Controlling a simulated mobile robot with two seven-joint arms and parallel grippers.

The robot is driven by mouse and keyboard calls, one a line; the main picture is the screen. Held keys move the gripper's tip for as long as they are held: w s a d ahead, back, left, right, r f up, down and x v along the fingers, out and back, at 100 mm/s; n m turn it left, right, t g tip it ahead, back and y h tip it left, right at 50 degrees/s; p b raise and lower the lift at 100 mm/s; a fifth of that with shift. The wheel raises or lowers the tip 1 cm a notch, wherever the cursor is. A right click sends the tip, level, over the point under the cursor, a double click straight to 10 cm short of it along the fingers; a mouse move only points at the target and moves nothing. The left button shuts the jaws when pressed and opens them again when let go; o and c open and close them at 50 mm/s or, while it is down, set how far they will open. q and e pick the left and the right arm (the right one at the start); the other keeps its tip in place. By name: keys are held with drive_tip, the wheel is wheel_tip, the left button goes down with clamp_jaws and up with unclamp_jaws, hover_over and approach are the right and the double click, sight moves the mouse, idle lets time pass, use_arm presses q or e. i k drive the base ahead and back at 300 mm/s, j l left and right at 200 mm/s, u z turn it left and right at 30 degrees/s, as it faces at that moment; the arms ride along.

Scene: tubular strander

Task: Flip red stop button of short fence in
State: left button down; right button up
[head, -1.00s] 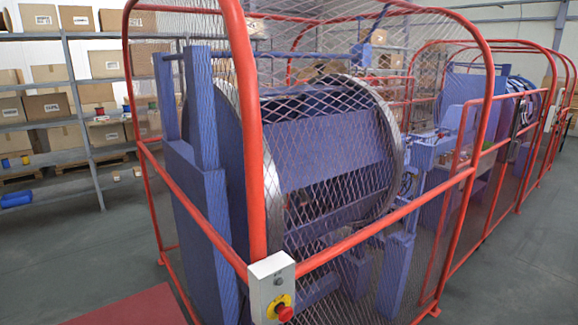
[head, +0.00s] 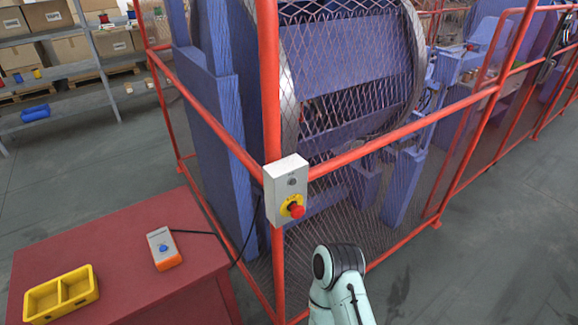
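The red stop button (head: 296,211) sits on a yellow disc on the lower front of a grey control box (head: 286,184). The box is fixed to the corner post of the red tubular fence (head: 271,110). A small round grey element shows above the button on the box. A pale green and black arm link of mine (head: 338,285) rises from the bottom edge, below and to the right of the box, apart from the button. Neither gripper shows in the head view.
A red table (head: 130,245) stands at the lower left with a yellow two-part tray (head: 60,294) and a grey-orange box with a blue button (head: 163,248). Its cable runs toward the fence. Blue machinery (head: 340,90) stands behind the mesh. Grey floor is open at the right.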

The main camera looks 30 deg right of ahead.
sight(297, 211)
drive_tip(key=z, duration=1.35)
